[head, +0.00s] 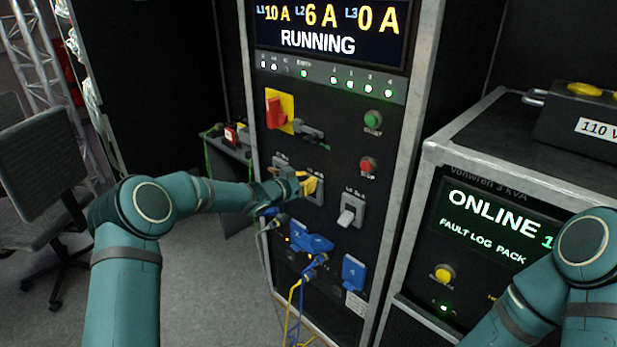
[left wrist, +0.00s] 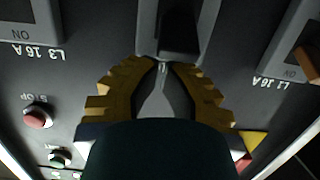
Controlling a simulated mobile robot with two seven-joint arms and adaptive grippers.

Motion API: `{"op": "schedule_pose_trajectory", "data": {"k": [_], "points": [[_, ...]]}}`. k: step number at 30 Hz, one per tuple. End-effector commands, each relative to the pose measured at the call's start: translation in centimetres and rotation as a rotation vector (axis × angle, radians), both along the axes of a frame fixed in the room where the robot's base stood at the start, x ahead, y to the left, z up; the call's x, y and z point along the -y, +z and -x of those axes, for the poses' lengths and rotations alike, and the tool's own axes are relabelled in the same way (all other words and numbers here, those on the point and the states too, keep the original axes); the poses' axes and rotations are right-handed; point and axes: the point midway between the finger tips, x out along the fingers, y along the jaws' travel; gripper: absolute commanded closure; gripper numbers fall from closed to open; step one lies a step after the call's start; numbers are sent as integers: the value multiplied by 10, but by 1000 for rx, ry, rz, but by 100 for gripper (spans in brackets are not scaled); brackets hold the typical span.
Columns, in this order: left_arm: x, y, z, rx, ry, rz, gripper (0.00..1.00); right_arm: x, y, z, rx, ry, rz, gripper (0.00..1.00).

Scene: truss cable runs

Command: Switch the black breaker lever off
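The black breaker lever (left wrist: 180,32) shows in the left wrist view, which sees the panel upside down. It sits on a grey plate between the L3 16 A and L1 16 A breakers. My left gripper (left wrist: 165,65) has its yellow-brown fingers drawn together at the tips, with nothing visibly between them. The tips are right beside the lever; whether they touch it I cannot tell. In the head view my left gripper (head: 312,184) is in front of the middle breaker (head: 318,197) and hides its lever. My right gripper is out of view.
The L3 breaker (head: 350,212) with a pale lever is right of my left gripper. A red-and-yellow switch (head: 278,111) and green and red buttons are above. Blue connectors (head: 312,243) and cables hang below. A grey-edged cabinet (head: 480,165) stands at right.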

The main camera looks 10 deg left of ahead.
Motion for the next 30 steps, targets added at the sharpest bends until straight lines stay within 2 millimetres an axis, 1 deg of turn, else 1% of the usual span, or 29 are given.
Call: {"op": "schedule_pose_trajectory", "data": {"k": [30], "points": [[-4,-6,6,1,0,1,100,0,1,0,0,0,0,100]]}}
